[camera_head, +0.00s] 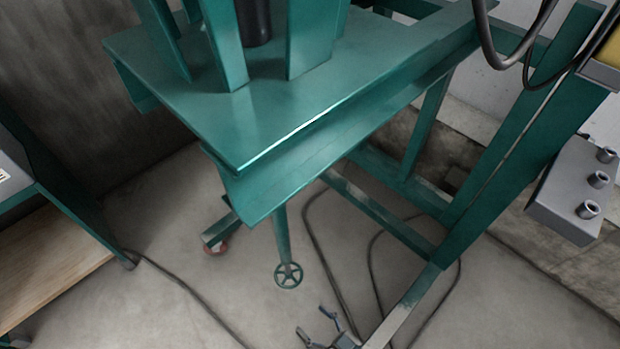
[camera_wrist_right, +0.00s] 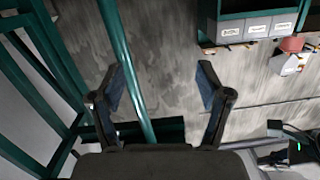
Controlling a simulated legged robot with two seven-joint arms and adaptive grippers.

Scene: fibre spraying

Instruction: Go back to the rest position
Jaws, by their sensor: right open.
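My right gripper (camera_head: 326,330) shows at the bottom edge of the head view, low in front of the green machine frame (camera_head: 330,95). Its two fingers are apart with nothing between them. In the right wrist view the same gripper (camera_wrist_right: 163,85) is open, with its two dark fingers spread. A green post (camera_wrist_right: 125,60) runs behind the left finger, and a grey wall lies beyond; I cannot tell how far off the post is. My left gripper does not show in either view.
Dark cables (camera_head: 345,275) lie on the concrete floor. A grey box with knobs (camera_head: 575,190) is at the right. A wooden shelf (camera_head: 50,262) is at the left. Labelled grey bins (camera_wrist_right: 245,32) show in the wrist view.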

